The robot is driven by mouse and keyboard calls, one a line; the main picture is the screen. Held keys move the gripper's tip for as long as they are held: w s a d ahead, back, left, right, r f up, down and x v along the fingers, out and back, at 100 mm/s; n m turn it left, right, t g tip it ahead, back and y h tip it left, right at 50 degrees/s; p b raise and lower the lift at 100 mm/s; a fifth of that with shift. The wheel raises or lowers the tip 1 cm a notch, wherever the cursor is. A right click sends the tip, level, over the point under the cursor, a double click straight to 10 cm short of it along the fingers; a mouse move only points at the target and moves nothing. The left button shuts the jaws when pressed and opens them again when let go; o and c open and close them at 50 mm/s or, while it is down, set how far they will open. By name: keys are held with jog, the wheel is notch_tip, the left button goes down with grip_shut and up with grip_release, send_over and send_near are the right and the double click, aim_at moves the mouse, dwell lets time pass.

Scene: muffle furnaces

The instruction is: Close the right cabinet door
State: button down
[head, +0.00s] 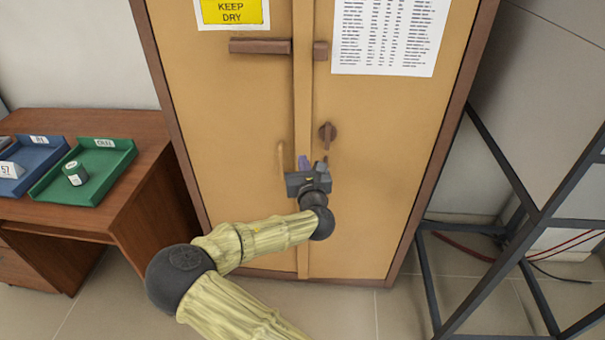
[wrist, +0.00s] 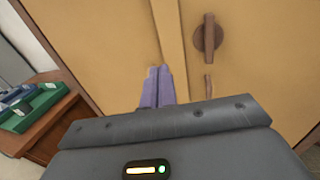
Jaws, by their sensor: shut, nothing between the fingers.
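The tan cabinet with brown edges stands in front of me. Its right door (head: 385,150) appears flush with the left door (head: 225,120), with a vertical strip between them; I cannot tell whether a small gap is left. A brown turn knob (head: 327,132) is on the right door, and it also shows in the wrist view (wrist: 208,38). My gripper (head: 305,162) is shut and empty, in front of the doors near the middle seam, below and left of the knob. Its purple fingers (wrist: 157,86) point at the cabinet; contact cannot be told.
A wooden desk (head: 135,185) at the left holds a blue tray (head: 40,155) and a green tray (head: 112,160) with a small round container (head: 76,174). A dark metal frame (head: 480,290) stands close at the right. Cables lie behind it.

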jog(key=s, duration=0.3)
